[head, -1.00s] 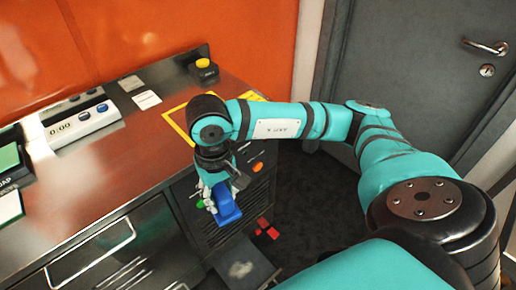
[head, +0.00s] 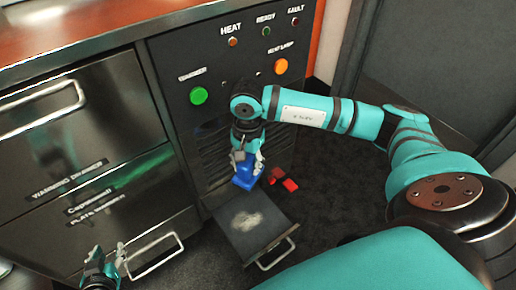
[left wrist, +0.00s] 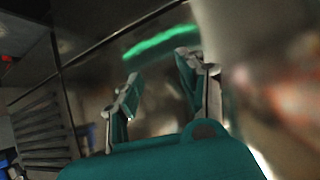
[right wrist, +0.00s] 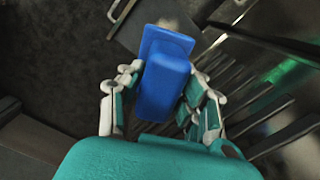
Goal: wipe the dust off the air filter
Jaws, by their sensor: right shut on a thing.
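The air filter (head: 262,244) is a flat grey panel with a metal handle, pulled out low from the front of the unit in the head view. A pale dust patch (head: 248,221) lies on its upper face. My right gripper (head: 247,164) is shut on a blue block-shaped wiping tool (right wrist: 165,85). The tool is near the filter's inner edge; I cannot tell whether they touch. Part of the panel also shows behind the tool in the right wrist view. My left gripper (head: 103,266) is low at the left, open and empty, its fingers apart in the left wrist view (left wrist: 158,85).
Red pieces (head: 284,180) lie on the dark floor beside the filter. Drawers with bar handles (head: 153,256) fill the left, close to my left gripper. A panel with a green button (head: 198,96) and an orange button (head: 281,66) is above. A grey door stands at the right.

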